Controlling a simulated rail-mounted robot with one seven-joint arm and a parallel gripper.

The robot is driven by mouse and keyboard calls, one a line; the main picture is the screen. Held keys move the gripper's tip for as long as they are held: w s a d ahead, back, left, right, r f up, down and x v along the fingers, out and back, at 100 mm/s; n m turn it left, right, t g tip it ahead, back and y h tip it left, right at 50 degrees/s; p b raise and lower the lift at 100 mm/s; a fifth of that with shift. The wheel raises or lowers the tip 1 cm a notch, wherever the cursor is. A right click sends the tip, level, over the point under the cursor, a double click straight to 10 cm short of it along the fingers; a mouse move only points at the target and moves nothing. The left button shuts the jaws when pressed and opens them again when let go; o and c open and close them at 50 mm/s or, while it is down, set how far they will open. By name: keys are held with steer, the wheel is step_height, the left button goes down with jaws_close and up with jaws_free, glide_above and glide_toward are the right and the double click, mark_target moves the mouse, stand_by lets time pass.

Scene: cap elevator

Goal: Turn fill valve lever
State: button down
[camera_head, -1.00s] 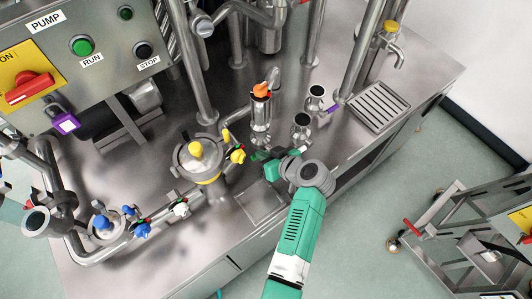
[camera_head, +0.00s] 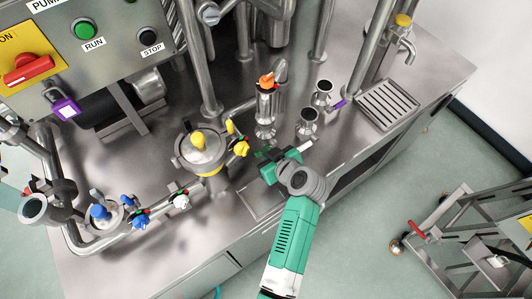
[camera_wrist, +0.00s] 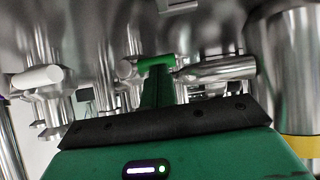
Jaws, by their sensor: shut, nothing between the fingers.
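Several small coloured valve levers stand along the pipes; no label shows which is the fill valve lever. In the head view a yellow lever (camera_head: 241,148) is just left of my gripper (camera_head: 262,154), and white (camera_head: 181,201) and blue (camera_head: 140,220) levers are further left. An orange lever (camera_head: 267,79) tops an upright fitting behind it. In the wrist view a green handle (camera_wrist: 156,62) sits on a metal pipe straight ahead of my shut, empty fingers, very near them. I cannot tell whether they touch. A white rod (camera_wrist: 38,78) is at the left there.
The yellow-banded vessel (camera_head: 202,150) stands left of my gripper. Two open metal cups (camera_head: 309,117) and the upright fitting (camera_head: 266,113) crowd the space behind it. A drain grate (camera_head: 388,105) is at right. The table's front edge runs below my gripper.

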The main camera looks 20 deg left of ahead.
steer(key=w+a+r+p+v, duration=0.1)
steer(key=p+v, duration=0.4)
steer(key=v, duration=0.8)
steer(key=shift+r, duration=0.55)
